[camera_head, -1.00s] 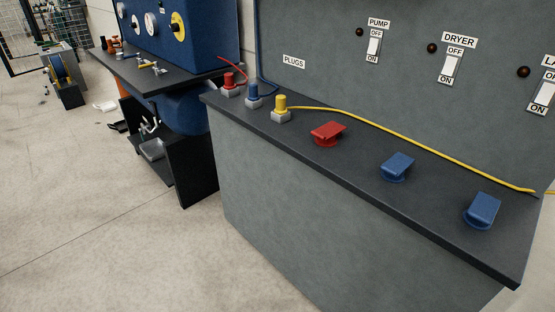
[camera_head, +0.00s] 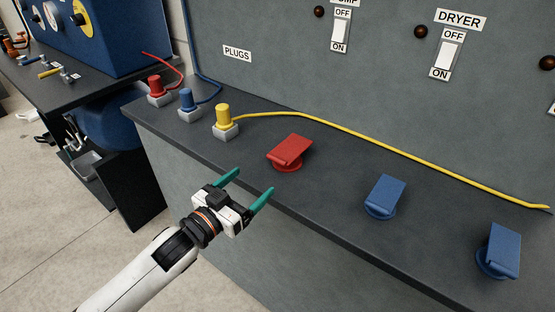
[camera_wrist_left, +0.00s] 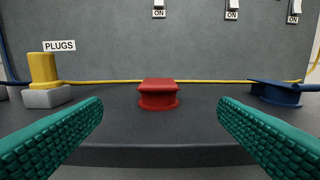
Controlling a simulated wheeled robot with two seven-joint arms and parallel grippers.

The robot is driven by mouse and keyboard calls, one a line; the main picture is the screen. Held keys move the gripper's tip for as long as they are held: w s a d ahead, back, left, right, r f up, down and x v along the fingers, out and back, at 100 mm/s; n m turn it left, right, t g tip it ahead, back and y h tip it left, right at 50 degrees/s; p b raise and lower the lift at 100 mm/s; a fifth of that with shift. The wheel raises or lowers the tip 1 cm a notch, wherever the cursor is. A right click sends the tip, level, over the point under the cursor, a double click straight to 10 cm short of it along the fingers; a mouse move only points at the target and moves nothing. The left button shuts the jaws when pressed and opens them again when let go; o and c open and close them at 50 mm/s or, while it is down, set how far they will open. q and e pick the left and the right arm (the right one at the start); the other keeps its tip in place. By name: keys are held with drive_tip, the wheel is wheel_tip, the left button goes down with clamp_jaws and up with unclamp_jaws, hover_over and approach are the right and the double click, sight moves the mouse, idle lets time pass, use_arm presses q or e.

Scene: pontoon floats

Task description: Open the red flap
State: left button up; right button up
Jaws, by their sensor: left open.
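The red flap (camera_head: 290,150) sits on a round red base on the dark counter, its lid down and slightly tilted. In the left wrist view the red flap (camera_wrist_left: 158,88) is straight ahead, centred between the fingers and apart from them. My left gripper (camera_head: 250,186) is open and empty, in front of the counter's edge, to the lower left of the flap. Its green fingers (camera_wrist_left: 160,128) show at both sides of the left wrist view. My right gripper is not in view.
A yellow plug (camera_head: 223,116) with its cable stands left of the flap, with blue (camera_head: 187,99) and red (camera_head: 155,86) plugs beyond. Two blue flaps (camera_head: 385,195) (camera_head: 500,250) are to the right. A grey switch panel (camera_head: 300,80) rises behind the counter (camera_head: 335,213).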

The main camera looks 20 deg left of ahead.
sight(277, 158)
use_arm(q)
drive_tip(key=p+x, duration=0.1)
drive_tip(key=x, duration=1)
drive_tip(key=shift+w+a+f, duration=0.1)
drive_tip(key=shift+w+f, duration=0.1)
